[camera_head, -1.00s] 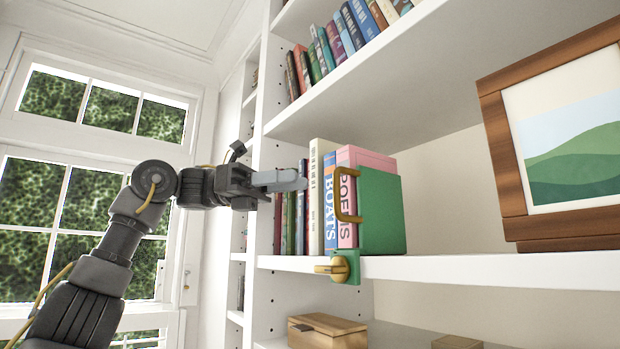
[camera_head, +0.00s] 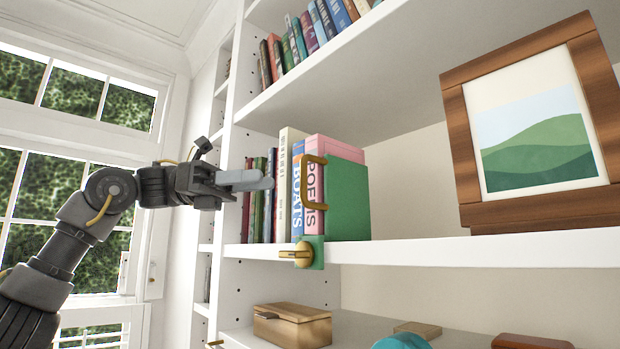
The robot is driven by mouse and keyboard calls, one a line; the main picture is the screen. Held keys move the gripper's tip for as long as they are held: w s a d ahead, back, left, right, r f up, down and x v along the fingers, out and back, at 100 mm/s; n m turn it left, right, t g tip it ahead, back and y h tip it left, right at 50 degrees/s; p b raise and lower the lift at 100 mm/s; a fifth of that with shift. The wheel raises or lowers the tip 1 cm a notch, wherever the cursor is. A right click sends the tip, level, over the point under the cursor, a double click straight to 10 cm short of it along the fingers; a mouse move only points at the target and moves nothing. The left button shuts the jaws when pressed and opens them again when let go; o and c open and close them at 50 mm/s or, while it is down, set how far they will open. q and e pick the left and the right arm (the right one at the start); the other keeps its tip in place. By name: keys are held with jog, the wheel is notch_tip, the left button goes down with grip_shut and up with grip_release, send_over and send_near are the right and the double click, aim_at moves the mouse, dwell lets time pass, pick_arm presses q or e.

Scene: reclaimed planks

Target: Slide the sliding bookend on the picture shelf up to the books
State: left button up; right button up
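The sliding bookend (camera_head: 348,200) is a green block with a brass handle (camera_head: 314,182) and a brass knob (camera_head: 300,254) at the shelf's front edge. It stands on the picture shelf (camera_head: 480,247) directly right of the row of books (camera_head: 285,185). The pink POEMS book (camera_head: 335,148) at the row's right end appears to touch it; I see no gap. My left gripper (camera_head: 262,181) is in front of the books at the row's left, left of the handle and apart from it. Its fingers overlap side-on, so their opening is hidden. My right gripper is out of view.
A wood-framed landscape picture (camera_head: 455,140) stands on the same shelf at right, with bare shelf between it and the bookend. Another shelf with books (camera_head: 300,45) is above. A wooden box (camera_head: 290,326) and a teal object (camera_head: 402,342) are below. A window is at left.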

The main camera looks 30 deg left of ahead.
pick_arm(q)
jog(key=p+x, duration=0.1)
jog(key=x, duration=0.9)
jog(key=shift+d, duration=0.3)
jog(key=shift+w, duration=0.1)
grip_shut()
